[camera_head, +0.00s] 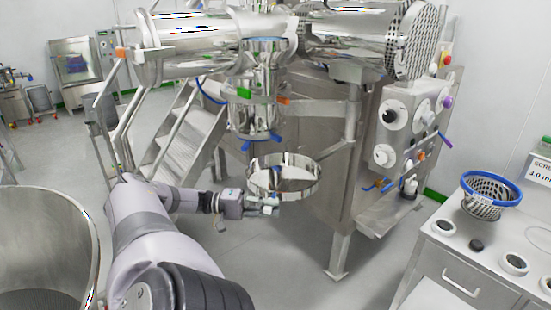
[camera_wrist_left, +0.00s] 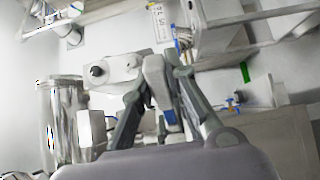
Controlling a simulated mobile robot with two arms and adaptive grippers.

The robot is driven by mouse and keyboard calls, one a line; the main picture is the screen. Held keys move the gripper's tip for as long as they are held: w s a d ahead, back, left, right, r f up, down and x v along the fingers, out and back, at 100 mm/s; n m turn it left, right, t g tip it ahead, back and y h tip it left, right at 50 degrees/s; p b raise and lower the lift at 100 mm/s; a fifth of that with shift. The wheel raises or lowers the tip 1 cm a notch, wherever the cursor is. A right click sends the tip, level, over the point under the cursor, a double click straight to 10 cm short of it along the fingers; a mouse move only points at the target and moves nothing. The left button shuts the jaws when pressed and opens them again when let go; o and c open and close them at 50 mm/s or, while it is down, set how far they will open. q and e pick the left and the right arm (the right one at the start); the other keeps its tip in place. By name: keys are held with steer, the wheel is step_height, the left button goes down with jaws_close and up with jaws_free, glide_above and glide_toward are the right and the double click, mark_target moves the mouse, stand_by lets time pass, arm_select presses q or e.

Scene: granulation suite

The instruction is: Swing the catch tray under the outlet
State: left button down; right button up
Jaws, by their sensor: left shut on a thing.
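The catch tray (camera_head: 300,190) is a round, shiny steel pan with a tall rim, level and in front of the granulator cabinet in the head view. The outlet (camera_head: 255,118) is a steel cylinder with blue clamps at its lower end, above and a little left of the tray. My left gripper (camera_head: 264,206) is at the tray's near left edge, shut on the tray's handle, which it largely hides. In the left wrist view, its dark fingers (camera_wrist_left: 160,80) close around a grey piece. My right gripper is not in view.
The steel cabinet (camera_head: 325,150) with its control panel stands behind and right of the tray. Steel steps (camera_head: 188,135) are at left, and a large steel vessel (camera_head: 45,245) is at near left. A bench (camera_head: 460,255) with a blue-rimmed basket (camera_head: 490,190) is at right.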

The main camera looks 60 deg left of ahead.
arm_select(q)
steer(key=shift+a, duration=0.2)
stand_by(0.3)
steer(key=c, duration=1.6)
jaws_free()
steer(key=shift+o, duration=0.2)
steer(key=shift+s, duration=0.1)
steer(key=v, duration=0.7)
steer(key=shift+a, duration=0.15)
steer(key=shift+s, duration=0.1)
